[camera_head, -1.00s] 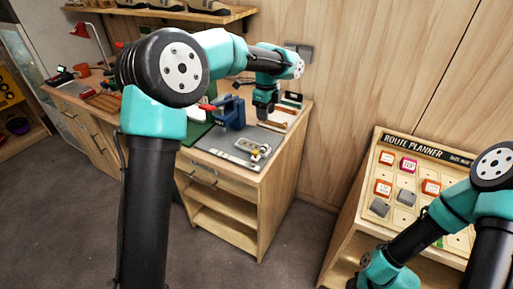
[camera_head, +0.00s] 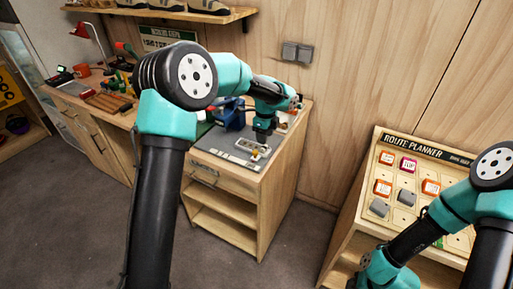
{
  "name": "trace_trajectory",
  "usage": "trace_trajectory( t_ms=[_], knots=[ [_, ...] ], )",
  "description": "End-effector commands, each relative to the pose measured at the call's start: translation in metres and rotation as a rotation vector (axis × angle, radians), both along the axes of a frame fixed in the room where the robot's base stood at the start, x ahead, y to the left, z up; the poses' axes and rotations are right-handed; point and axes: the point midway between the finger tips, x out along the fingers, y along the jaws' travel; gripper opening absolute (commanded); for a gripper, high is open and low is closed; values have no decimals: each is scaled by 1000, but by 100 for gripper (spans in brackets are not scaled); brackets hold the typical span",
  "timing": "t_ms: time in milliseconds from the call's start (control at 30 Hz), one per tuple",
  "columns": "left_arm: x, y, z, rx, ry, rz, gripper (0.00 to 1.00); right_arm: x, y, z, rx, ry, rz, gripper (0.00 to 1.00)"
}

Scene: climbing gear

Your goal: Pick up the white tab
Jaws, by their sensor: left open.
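A small pale tray-like piece (camera_head: 245,145) lies on the grey mat of the wooden workbench, with small light and yellowish bits at its right end. A white tab cannot be told apart with certainty at this size. My left gripper (camera_head: 262,140) points down just above the right end of that piece. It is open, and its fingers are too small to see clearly. My right arm comes in from the right, low in front of the route planner board; its gripper is not in view.
A blue vise-like tool (camera_head: 231,114) stands behind the mat, close to my left arm. The sloped route planner board (camera_head: 408,166) holds several coloured and grey tiles at the right. The mat's front left (camera_head: 212,140) is clear.

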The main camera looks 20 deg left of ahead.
Motion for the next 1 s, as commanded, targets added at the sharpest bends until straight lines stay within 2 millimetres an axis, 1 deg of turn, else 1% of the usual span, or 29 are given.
trace_trajectory(
  t_ms=[167,333,467,567,967,1000],
  knots=[
    [0,1,-13,1,3,0,43,0,0,0,0,0,0,43],
    [0,2,-37,1,3,1,43,0,0,0,0,0,0,43],
    [0,2,-49,-1,0,0,43,0,0,0,0,0,0,43],
    [0,1,-52,-1,-2,-1,43,0,0,0,0,0,0,43],
    [1,1,-51,-1,-2,-1,43,0,0,0,0,0,0,43],
    [1,1,-51,-1,-2,-1,41,0,0,0,0,0,0,43]
  ],
)
